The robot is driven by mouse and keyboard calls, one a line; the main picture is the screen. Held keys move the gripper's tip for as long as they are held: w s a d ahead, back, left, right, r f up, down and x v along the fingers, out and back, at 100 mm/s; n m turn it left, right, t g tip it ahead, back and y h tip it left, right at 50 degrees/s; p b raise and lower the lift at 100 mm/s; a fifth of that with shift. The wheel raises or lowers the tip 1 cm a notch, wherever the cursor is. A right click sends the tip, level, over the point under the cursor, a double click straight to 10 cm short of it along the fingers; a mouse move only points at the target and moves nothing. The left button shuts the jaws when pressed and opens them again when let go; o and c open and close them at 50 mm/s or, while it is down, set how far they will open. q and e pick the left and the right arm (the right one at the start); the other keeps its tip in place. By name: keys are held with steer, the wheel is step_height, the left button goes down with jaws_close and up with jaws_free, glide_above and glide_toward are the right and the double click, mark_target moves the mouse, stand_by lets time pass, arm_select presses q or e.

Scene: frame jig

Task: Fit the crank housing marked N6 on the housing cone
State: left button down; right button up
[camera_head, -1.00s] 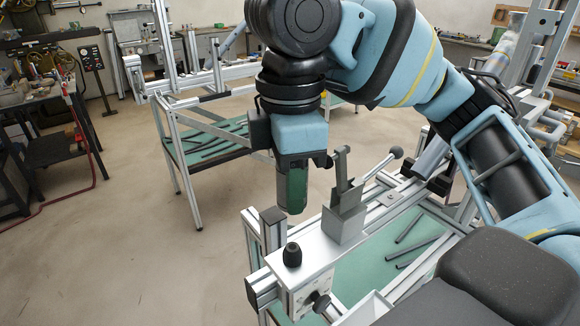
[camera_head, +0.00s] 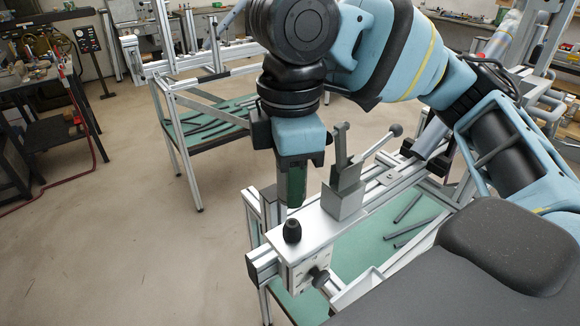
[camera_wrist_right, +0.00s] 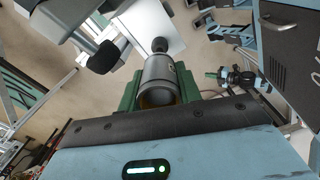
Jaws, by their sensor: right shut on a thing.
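My right gripper (camera_head: 291,190) points down over the jig and is shut on a grey cylindrical crank housing. In the right wrist view the housing (camera_wrist_right: 158,72) sits between the green fingers (camera_wrist_right: 158,92); no N6 mark is readable. In the head view the fingers hide most of it. The black housing cone (camera_head: 292,231) stands upright on the jig's light plate, just below the gripper tip. The cone (camera_wrist_right: 160,45) also shows beyond the housing's far end in the right wrist view. The housing appears above the cone, apart from it. My left gripper is out of view.
A grey clamp block with a lever (camera_head: 345,190) stands on the jig beam close to the right of the gripper. A black knob (camera_head: 318,277) is on the jig's front face. Dark rods (camera_head: 408,232) lie on the green shelf below. Open floor lies left.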

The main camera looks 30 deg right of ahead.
mark_target(292, 225)
steer(key=shift+f, duration=1.2)
steer(key=shift+f, duration=1.6)
stand_by(1.0)
steer(key=shift+s+f, duration=0.1)
steer(key=shift+f, duration=0.3)
steer(key=shift+s+a+f, duration=0.1)
steer(key=shift+f, duration=0.45)
steer(key=shift+r, duration=0.45)
steer(key=shift+r, duration=0.1)
steer(key=shift+w+d+r, duration=0.2)
steer(key=shift+w+r, duration=0.1)
steer(key=shift+r, duration=0.25)
steer(key=shift+s+r, duration=0.1)
steer(key=shift+r, duration=0.6)
